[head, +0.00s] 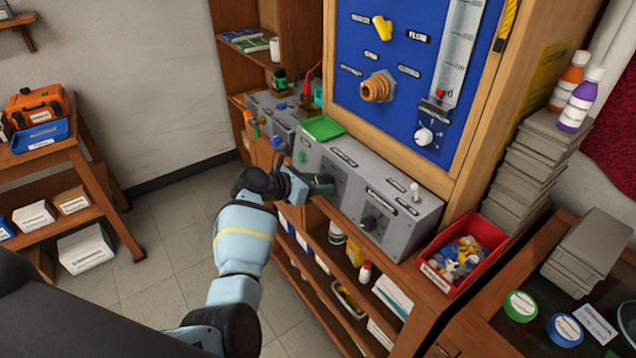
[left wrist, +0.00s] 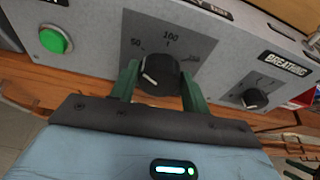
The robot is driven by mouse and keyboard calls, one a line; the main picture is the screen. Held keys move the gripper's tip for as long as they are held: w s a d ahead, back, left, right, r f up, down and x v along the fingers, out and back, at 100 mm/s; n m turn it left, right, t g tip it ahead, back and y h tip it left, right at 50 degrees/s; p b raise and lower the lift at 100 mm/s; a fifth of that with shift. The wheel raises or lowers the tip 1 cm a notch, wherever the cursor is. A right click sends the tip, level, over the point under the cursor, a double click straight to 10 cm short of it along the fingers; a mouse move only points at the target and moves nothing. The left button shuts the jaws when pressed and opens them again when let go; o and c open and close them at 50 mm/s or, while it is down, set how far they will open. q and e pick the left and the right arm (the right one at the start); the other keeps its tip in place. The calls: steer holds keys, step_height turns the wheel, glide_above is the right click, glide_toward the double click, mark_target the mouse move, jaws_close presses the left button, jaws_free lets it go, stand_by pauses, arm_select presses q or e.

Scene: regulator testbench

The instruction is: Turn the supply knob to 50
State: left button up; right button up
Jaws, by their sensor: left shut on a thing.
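The supply knob (left wrist: 160,74) is a black round knob on a dark scale plate (left wrist: 190,45) marked 50, 100 and what looks like 150, on the front of a grey bench unit. A white mark on the knob's upper left side seems to point between 50 and 100; the exact reading cannot be told. The dark green fingers of my left gripper (left wrist: 161,85) are shut on the knob, one on each side. In the head view my left gripper (head: 318,186) is at the unit's front and hides the knob. My right gripper is not in view.
A green button (left wrist: 55,40) is left of the knob and the breathing knob (left wrist: 255,98) is right. The grey unit (head: 400,195) also has a white toggle (head: 415,188) on top. A red bin (head: 432,272) of small parts stands to its right. Shelves lie below.

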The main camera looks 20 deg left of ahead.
arm_select(q)
steer(key=o, duration=1)
steer(key=shift+v, duration=3.95)
steer(key=shift+f, duration=0.1)
